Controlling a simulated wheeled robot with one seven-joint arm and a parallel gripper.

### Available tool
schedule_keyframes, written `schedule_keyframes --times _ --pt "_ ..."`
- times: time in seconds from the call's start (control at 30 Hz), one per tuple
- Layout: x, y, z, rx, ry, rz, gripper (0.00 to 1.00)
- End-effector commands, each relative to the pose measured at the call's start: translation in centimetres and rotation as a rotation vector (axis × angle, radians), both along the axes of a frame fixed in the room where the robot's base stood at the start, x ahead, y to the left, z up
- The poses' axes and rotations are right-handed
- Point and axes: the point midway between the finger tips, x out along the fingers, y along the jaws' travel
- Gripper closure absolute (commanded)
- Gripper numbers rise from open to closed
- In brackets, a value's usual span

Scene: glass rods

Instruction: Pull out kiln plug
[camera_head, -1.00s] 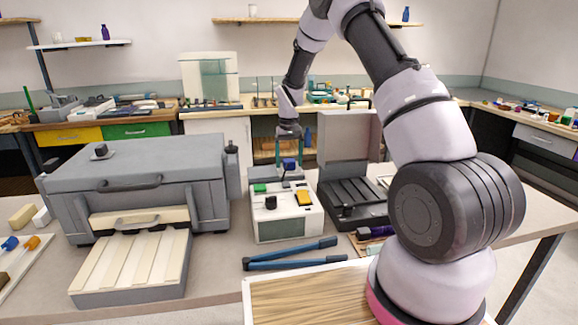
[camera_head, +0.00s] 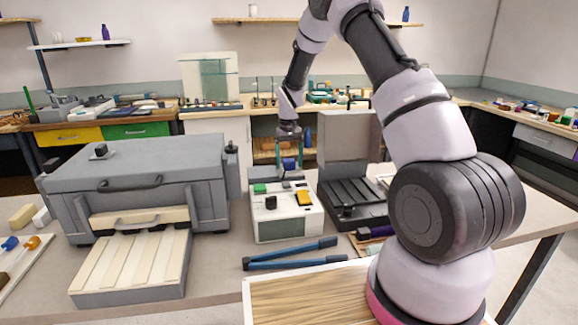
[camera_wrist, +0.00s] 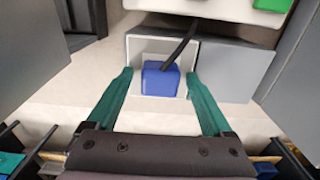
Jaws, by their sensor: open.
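The blue kiln plug (camera_wrist: 160,80) sits in a pale, square-faced socket (camera_wrist: 145,47) in the wrist view, with a black cord (camera_wrist: 181,45) running up from it. In the head view the plug (camera_head: 290,165) shows small behind the white control box. My gripper (camera_wrist: 159,74) is open, with its two teal fingers on either side of the plug. A gap shows between the plug and each finger. In the head view my gripper (camera_head: 290,173) points down over the plug. Whether the fingertips are level with the plug is hard to tell.
The grey kiln (camera_head: 135,180) stands at left. The white control box (camera_head: 287,223) with green and orange switches is in front of the socket. An open dark case (camera_head: 352,203) stands close on the right. Blue-handled tongs (camera_head: 290,256) lie in front.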

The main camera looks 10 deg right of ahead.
Motion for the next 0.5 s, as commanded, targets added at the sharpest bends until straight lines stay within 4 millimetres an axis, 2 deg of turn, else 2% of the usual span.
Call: schedule_keyframes --times 0.07,0.1,0.17,0.3,0.5 --pt "0.00 0.00 0.00 0.000 0.000 0.000 0.15" --pt "0.00 0.00 0.00 0.000 0.000 0.000 0.23" --pt "0.00 0.01 0.00 0.000 0.000 0.000 0.46" --pt "0.00 0.01 0.00 0.000 0.000 0.000 0.99" --pt "0.01 0.01 0.08 0.000 0.000 0.000 1.00"
